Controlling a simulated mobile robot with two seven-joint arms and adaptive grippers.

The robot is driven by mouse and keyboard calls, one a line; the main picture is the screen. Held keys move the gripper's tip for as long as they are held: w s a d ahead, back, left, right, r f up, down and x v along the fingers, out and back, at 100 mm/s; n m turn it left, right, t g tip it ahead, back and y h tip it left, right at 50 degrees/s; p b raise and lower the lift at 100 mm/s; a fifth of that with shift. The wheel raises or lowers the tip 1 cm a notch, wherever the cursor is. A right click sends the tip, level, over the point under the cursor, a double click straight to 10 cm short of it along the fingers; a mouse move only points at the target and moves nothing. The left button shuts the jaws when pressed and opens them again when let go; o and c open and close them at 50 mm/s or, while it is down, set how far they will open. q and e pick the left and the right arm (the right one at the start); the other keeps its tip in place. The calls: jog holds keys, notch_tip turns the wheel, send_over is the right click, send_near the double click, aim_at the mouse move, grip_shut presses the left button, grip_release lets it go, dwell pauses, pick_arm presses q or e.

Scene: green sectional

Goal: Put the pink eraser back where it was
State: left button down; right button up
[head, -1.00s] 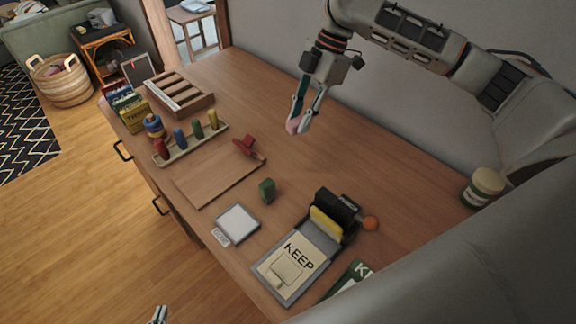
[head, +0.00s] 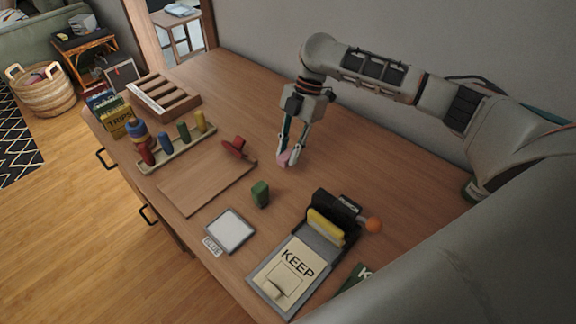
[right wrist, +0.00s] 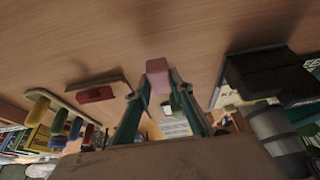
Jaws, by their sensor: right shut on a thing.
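The pink eraser (head: 284,159) is held between the fingertips of my right gripper (head: 290,152), over the desk to the right of the red stamp-like object. In the right wrist view the pink eraser (right wrist: 157,70) sits between the two fingertips of the right gripper (right wrist: 160,92). The right gripper points down at the desk top (head: 335,165). I cannot tell whether the eraser touches the desk. My left gripper is not in view.
A red object (head: 236,147) lies on a wooden board (head: 195,185). A green block (head: 260,194), a grey pad (head: 230,231), a KEEP tray with a black punch (head: 338,207), a peg rack (head: 180,150) and a slotted wooden tray (head: 165,97) stand around. The desk behind the gripper is clear.

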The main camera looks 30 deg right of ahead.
aim_at(289, 173)
jog(key=shift+f+b, duration=0.6)
jog(key=shift+f, duration=2.1)
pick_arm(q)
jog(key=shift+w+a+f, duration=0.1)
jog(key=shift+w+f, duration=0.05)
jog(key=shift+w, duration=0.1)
pick_arm(e)
jog(key=shift+r, duration=0.1)
jog(key=o, duration=1.1)
